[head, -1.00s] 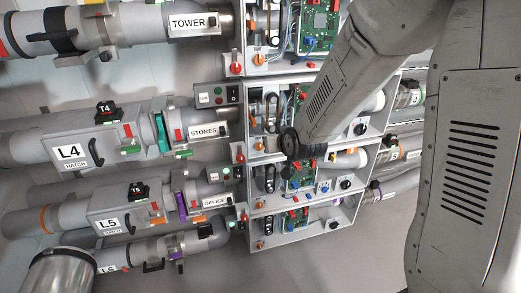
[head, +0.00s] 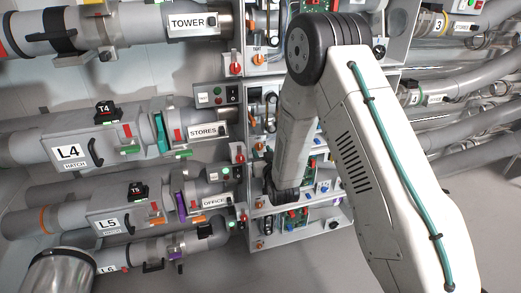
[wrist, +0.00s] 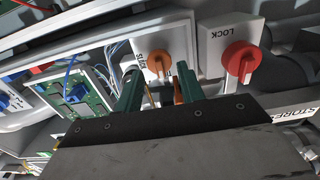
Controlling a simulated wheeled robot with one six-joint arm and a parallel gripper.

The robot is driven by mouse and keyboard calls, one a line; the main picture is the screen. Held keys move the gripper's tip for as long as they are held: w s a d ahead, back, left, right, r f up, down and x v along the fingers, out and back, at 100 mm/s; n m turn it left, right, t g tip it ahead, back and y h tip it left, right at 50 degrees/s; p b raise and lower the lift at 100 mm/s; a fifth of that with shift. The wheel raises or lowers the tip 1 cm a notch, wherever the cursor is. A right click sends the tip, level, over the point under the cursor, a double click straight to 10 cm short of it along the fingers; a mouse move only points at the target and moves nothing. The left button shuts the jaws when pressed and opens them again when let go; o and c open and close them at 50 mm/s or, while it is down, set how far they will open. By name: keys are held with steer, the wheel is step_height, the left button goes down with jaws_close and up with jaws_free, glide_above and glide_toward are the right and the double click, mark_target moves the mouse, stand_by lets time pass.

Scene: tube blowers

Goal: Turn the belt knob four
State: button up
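In the wrist view an orange knob (wrist: 158,62) sits on a white plate whose label looks like "SLACK". The frames show no number four on it. My gripper (wrist: 157,76) is open, with its two green fingers apart. The fingertips lie to either side of the orange knob and slightly below it in the picture; whether they touch it I cannot tell. In the head view my arm hides the gripper. An orange knob (head: 260,147) shows by the STORES row, apparently the same one.
A red knob (wrist: 241,60) on a plate marked LOCK stands close on the right. A green circuit board (wrist: 72,92) with blue parts is at left. A STORES label (head: 203,131) marks the tube beside the open boxes. Thick grey tubes fill the right side.

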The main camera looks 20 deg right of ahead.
mark_target(259, 147)
steer(key=shift+w, duration=1.25)
steer(key=c, duration=0.7)
